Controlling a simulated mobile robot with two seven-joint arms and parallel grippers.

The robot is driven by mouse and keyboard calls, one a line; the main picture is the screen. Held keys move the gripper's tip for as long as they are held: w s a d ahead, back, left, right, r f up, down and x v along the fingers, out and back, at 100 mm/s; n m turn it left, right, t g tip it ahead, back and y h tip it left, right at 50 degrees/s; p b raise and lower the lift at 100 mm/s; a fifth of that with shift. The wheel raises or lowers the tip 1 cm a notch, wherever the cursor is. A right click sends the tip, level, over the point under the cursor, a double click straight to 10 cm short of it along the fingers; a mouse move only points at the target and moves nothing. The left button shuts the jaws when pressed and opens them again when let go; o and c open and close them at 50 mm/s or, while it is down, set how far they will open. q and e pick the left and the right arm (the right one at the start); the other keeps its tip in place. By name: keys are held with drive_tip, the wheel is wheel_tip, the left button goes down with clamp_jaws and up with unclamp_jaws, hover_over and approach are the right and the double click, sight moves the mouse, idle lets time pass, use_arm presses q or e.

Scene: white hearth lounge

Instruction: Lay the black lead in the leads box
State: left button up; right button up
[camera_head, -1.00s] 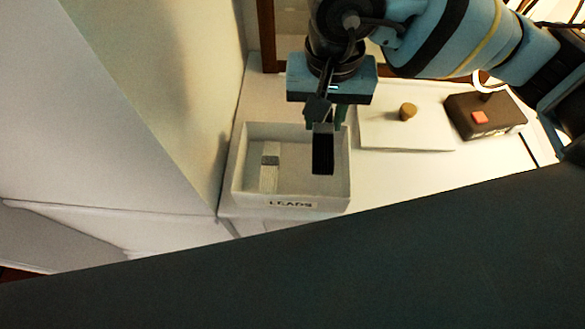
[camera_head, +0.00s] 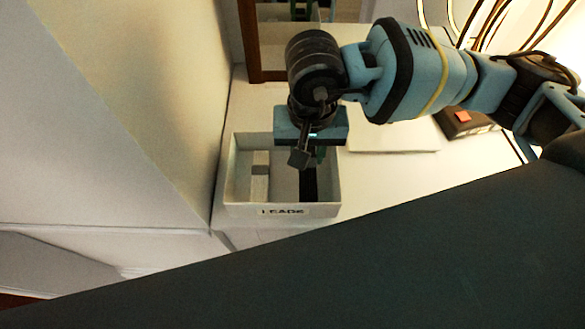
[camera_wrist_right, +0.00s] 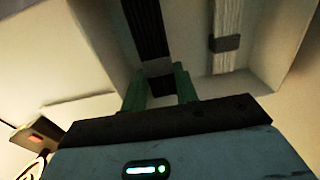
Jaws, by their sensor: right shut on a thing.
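The leads box (camera_head: 322,207) is a white open box with a LEADS label on its front wall. A white bundled lead (camera_head: 260,184) with a grey band lies inside at its left; it also shows in the right wrist view (camera_wrist_right: 228,20). The black lead (camera_head: 308,186) is inside the box's outline at the right, partly hidden by my gripper. My right gripper (camera_wrist_right: 160,82) is shut on the black lead (camera_wrist_right: 146,28) at its dark band. In the head view the right gripper (camera_head: 312,160) points down over the box. My left gripper is out of view.
A white lid or board (camera_head: 395,142) lies right of the box, partly behind my arm. A dark box with a red button (camera_head: 462,117) stands farther right. A pale wall (camera_head: 130,90) rises close at the left. A wooden frame (camera_head: 250,45) stands behind.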

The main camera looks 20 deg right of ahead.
drive_tip(key=f, duration=0.2)
drive_tip(key=shift+w+d+f, duration=0.2)
drive_tip(key=shift+f, duration=0.15)
drive_tip(key=shift+s+a, duration=0.1)
drive_tip(key=shift+f, duration=0.35)
drive_tip(key=o, duration=0.9)
drive_tip(key=shift+r, duration=0.1)
drive_tip(key=shift+o, duration=0.4)
drive_tip(key=shift+r, duration=0.65)
wheel_tip(320, 180, up, 11)
drive_tip(key=shift+r, duration=0.15)
